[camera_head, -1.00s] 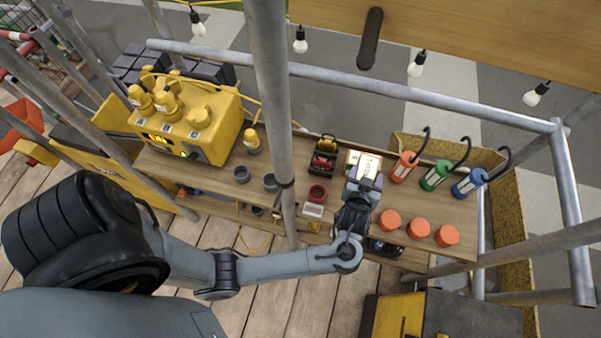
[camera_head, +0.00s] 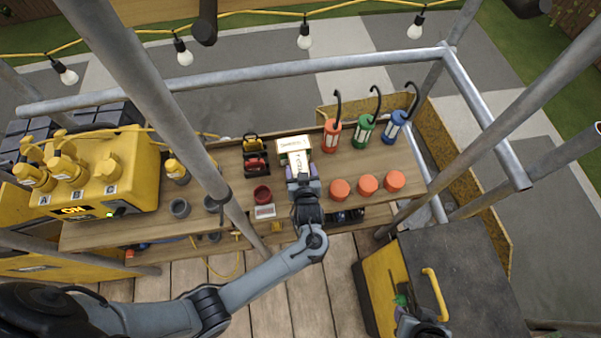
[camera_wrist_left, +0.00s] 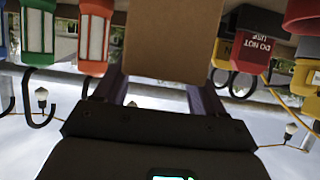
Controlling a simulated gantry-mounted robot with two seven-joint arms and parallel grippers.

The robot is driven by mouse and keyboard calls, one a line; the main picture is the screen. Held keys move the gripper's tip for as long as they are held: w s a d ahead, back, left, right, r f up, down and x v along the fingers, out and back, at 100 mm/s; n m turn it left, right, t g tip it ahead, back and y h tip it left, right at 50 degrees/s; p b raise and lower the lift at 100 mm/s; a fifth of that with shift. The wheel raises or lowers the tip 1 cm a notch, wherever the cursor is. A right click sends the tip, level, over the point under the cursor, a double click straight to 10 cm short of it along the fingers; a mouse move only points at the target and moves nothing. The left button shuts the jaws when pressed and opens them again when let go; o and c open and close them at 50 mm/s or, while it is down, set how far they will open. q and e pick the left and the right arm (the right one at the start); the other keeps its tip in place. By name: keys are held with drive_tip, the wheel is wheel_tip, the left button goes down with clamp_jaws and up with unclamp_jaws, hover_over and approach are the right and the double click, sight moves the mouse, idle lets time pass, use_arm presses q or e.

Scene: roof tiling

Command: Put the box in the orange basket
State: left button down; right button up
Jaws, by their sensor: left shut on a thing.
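The box (camera_head: 294,147) is cream-coloured on its top, with dark printing, and is at the back middle of the workbench in the head view. In the left wrist view the box (camera_wrist_left: 172,38) shows a plain brown face between the fingers. My left gripper (camera_head: 299,177) is shut on it; I cannot tell whether the box touches the bench. Part of my right arm's end (camera_head: 420,322) shows at the bottom right; its fingers cannot be made out. No orange basket can be made out in either current view.
Scaffold poles (camera_head: 165,115) cross the view. A yellow-and-black case (camera_head: 455,270) stands at the lower right.

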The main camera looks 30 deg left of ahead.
use_arm(q)
drive_tip(key=shift+f, duration=0.55)
drive_tip(key=shift+f, duration=0.1)
drive_tip(key=shift+f, duration=0.15)
drive_tip(key=shift+c, duration=0.4)
unclamp_jaws()
drive_tip(key=v, duration=0.7)
drive_tip(key=shift+s+r, duration=0.2)
drive_tip(key=shift+s, duration=0.05)
